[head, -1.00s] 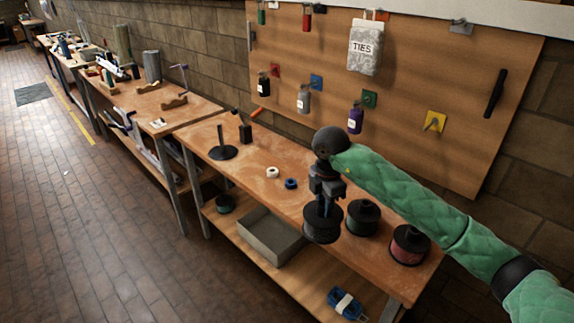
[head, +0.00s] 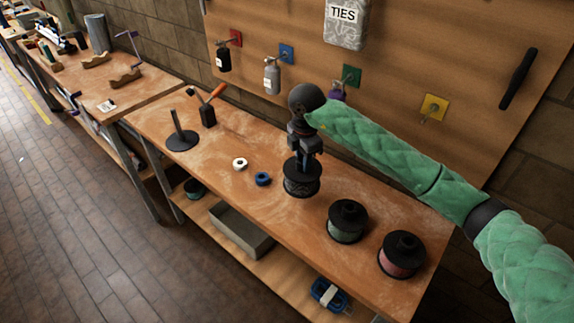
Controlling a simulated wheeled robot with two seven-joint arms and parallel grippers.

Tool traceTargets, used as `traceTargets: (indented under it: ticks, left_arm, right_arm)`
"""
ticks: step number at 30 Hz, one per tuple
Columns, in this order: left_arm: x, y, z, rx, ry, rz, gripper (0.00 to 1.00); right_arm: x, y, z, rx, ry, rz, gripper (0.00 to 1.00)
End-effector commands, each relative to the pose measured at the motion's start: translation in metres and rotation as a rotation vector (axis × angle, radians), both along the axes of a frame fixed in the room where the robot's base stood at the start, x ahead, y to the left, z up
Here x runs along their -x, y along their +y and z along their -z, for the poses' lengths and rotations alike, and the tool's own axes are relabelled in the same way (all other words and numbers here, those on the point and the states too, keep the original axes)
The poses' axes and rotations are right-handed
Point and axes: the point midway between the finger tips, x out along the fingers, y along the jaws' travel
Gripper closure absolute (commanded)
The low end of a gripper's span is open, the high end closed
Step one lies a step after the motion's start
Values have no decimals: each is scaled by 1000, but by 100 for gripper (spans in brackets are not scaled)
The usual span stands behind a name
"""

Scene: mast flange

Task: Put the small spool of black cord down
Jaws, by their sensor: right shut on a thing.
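My right gripper (head: 303,158) points down and is shut on the top of the small spool of black cord (head: 302,182). The spool is upright, with dark flanges and dark grey winding. It is over the middle of the wooden bench top (head: 275,215), behind and left of the other spools. I cannot tell whether its base touches the bench. My left gripper is not in view.
A green spool (head: 347,222) and a red spool (head: 401,255) stand at right. A white roll (head: 240,164) and a blue roll (head: 263,179) lie left of the held spool. A black post stand (head: 182,139) is farther left. Bench between is clear; a pegboard (head: 450,60) rises behind.

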Motion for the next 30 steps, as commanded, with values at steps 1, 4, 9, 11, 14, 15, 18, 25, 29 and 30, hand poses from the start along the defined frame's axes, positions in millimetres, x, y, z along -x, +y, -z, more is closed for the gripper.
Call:
traceTargets:
  ticks: [1,4,9,11,14,15,18,25,29,30]
  left_arm:
    - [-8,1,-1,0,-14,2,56]
    - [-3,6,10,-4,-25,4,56]
    - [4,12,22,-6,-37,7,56]
    - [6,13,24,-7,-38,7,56]
    - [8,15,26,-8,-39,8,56]
    - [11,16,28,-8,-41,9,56]
    - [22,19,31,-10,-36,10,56]
    - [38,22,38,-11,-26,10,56]
    - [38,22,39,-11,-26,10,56]
    - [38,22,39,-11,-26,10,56]
  right_arm:
    - [0,0,5,1,4,0,100]
    - [0,0,19,1,4,0,100]
    - [-1,0,37,1,2,0,100]
    - [-1,0,40,0,1,-1,100]
    - [-1,1,45,-1,2,-1,100]
    - [0,1,48,-1,3,-2,100]
    - [-1,0,59,2,3,0,100]
    - [-1,1,77,-1,1,-1,100]
    - [-1,1,78,0,0,-2,100]
    - [-1,1,78,-1,1,-2,100]
